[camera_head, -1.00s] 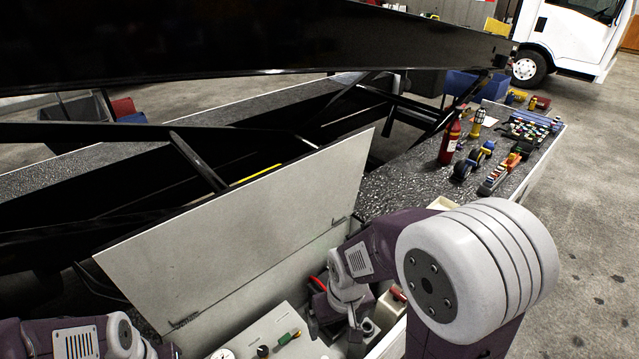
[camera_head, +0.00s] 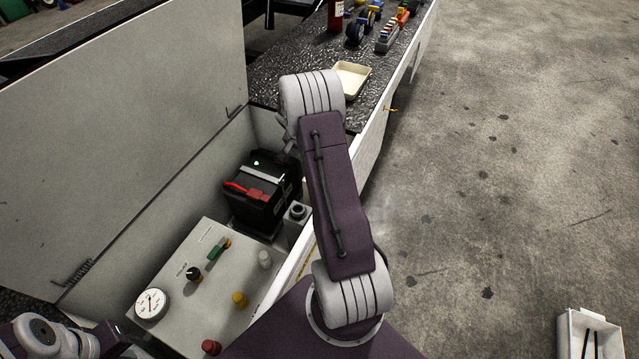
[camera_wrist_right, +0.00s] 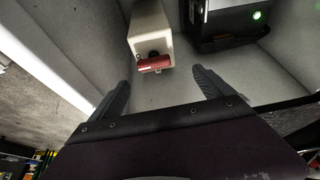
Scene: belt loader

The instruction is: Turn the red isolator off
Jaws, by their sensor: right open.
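The red isolator (camera_wrist_right: 155,63) shows in the right wrist view as a red handle on the end face of a cream box (camera_wrist_right: 149,28). My right gripper (camera_wrist_right: 160,77) is open, with its fingers apart on either side of the handle's line. The fingers look empty and I see no contact with the handle. In the head view my right arm stretches over the compartment's right edge and hides its gripper; I cannot make out the isolator there. Only part of my left arm shows at the bottom left; its gripper is out of sight.
A black battery unit (camera_head: 262,200) with a green light and red clamp stands in the compartment. A control panel (camera_head: 212,270) carries a gauge (camera_head: 152,304), several knobs and a red button (camera_head: 211,347). The raised lid (camera_head: 110,130) walls the left. A cream tray (camera_head: 351,79) sits behind.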

